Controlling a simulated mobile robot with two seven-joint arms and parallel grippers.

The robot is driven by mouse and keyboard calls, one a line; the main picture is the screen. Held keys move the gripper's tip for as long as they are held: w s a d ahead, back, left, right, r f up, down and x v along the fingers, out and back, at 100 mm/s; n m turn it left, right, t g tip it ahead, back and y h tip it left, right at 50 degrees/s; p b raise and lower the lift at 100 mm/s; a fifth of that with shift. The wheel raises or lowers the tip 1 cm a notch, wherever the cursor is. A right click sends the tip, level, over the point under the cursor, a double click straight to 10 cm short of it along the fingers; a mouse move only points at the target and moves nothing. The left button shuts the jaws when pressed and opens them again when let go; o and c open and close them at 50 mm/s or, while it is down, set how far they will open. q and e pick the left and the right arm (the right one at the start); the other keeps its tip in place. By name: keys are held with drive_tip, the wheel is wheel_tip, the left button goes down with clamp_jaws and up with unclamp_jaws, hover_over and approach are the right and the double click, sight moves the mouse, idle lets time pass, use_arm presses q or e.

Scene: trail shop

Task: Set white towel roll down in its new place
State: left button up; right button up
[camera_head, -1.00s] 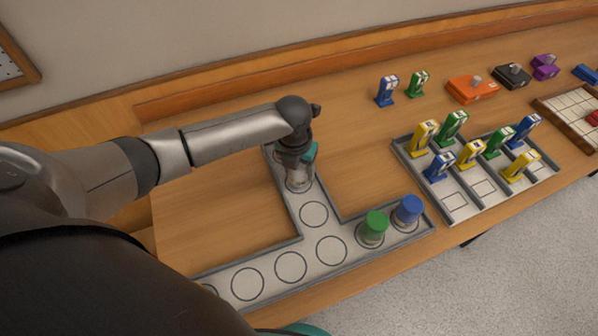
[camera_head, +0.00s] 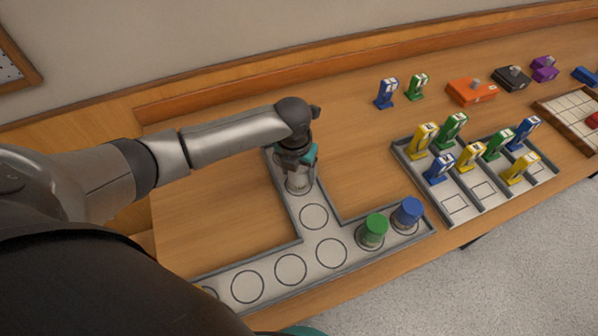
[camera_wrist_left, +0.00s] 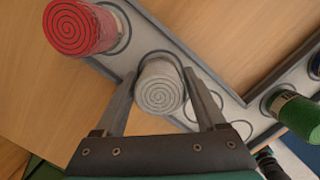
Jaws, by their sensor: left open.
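The white towel roll (camera_head: 298,186) stands upright in the narrow arm of the T-shaped tray (camera_head: 291,210), partly hidden under my left gripper (camera_head: 299,170). In the left wrist view the roll (camera_wrist_left: 160,88) shows its grey-white spiral top between the two fingers of the left gripper (camera_wrist_left: 161,75). The fingers are spread on either side of it, with small gaps visible. A red roll (camera_wrist_left: 80,28) stands on the neighbouring circle at upper left; in the head view my arm hides it. My right gripper is not in view.
A green roll (camera_head: 373,231) and a blue roll (camera_head: 407,212) stand at the tray's right end. Several circles on the tray are empty. A grey rack (camera_head: 455,207) with several coloured upright items stands to the right. An orange box (camera_head: 470,91) lies at the back.

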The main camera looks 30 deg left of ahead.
use_arm(q)
drive_tip(key=r, duration=0.3)
drive_tip(key=s+r+p, duration=0.1)
drive_tip(key=r, duration=0.3)
drive_tip(key=r+p, duration=0.1)
drive_tip(key=r, duration=0.2)
drive_tip(key=shift+s+r, duration=0.3)
drive_tip(key=shift+r, duration=0.05)
